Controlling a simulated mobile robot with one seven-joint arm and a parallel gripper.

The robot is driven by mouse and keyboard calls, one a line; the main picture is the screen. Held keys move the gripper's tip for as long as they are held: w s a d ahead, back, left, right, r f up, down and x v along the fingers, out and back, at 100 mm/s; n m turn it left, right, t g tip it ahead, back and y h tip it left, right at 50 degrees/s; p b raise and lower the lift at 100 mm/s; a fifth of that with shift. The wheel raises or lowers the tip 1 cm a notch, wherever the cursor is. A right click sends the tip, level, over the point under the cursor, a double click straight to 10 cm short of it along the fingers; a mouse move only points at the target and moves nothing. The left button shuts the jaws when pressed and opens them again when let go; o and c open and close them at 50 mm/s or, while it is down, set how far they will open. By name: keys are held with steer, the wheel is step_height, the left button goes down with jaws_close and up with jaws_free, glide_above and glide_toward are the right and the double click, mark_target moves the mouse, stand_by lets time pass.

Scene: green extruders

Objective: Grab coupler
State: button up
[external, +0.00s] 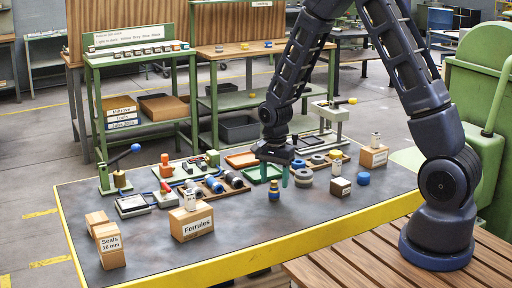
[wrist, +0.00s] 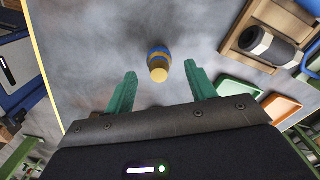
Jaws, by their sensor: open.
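A small fitting with a brass top and a blue band, likely the coupler (external: 274,191), stands upright on the grey table top. In the wrist view the coupler (wrist: 159,62) sits between and slightly beyond the fingertips, brass end toward the camera. My gripper (external: 275,177) points down above it with its green fingers spread. In the wrist view my gripper (wrist: 160,70) is open with nothing held, and a gap shows on each side of the coupler.
A wooden tray (external: 212,194) with dark cylinders lies left of the gripper. A green tray (external: 258,175) is behind it, and a small dark-sided box (external: 340,187) stands to the right. The Ferrules box (external: 191,222) is front left. The table's front middle is clear.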

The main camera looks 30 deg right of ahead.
mark_target(274, 181)
step_height(274, 181, down, 4)
steer(key=shift+f, duration=0.1)
steer(key=shift+c, duration=0.3)
steer(key=c, duration=1.1)
steer(key=shift+r, duration=0.2)
